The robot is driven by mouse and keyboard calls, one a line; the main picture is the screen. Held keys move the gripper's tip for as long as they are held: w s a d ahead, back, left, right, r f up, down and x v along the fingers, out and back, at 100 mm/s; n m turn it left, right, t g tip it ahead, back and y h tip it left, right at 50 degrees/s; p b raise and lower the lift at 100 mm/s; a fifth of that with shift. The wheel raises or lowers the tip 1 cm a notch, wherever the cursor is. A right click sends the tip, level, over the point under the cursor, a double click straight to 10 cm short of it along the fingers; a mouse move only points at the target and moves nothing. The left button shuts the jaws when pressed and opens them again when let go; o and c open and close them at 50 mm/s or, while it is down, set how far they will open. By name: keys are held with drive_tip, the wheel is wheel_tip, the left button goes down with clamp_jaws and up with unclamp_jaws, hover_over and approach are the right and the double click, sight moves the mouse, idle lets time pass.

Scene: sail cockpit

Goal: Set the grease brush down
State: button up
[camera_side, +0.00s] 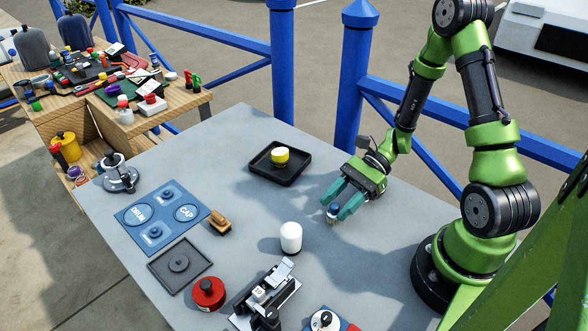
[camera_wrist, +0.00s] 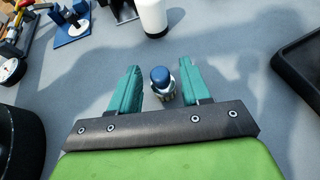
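The grease brush appears to be the small upright piece with a blue round top (camera_side: 334,209) and a paler, tan lower part. It shows in the wrist view (camera_wrist: 161,78) between the two teal fingers. My gripper (camera_side: 341,201) points down at the grey table around it, and the fingers also show in the wrist view (camera_wrist: 161,66). The fingers are apart, with a visible gap on the left of the brush and a narrower one on the right. The brush seems to stand on the table; its base is partly hidden.
A white cylinder (camera_side: 291,237) stands left of the gripper. A black tray (camera_side: 262,174) with a yellow-topped piece lies behind it. A blue marked mat (camera_side: 140,221), a tan block (camera_side: 220,222), a red round piece (camera_side: 208,293) and a metal fixture (camera_side: 265,300) are farther left and front.

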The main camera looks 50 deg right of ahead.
drive_tip(key=shift+r, duration=0.2)
drive_tip(key=v, duration=1)
drive_tip(key=shift+d, duration=0.3)
drive_tip(key=shift+s+d+r, duration=0.15)
drive_tip(key=shift+d+r, duration=0.25)
drive_tip(key=shift+d, duration=0.05)
drive_tip(key=a+r+n+t+h, duration=0.2)
drive_tip(key=a+r+n+h, duration=0.3)
drive_tip(key=r+n, duration=0.3)
drive_tip(key=s+a+r+n+t+h, duration=0.1)
drive_tip(key=a+r+n+t+h, duration=0.1)
drive_tip(key=a+r+n+h, duration=0.3)
wheel_tip(320, 180, up, 4)
drive_tip(key=a+n, duration=0.2)
drive_tip(key=n, duration=0.1)
drive_tip(key=shift+s+t+h, duration=0.3)
drive_tip(key=shift+t, duration=0.1)
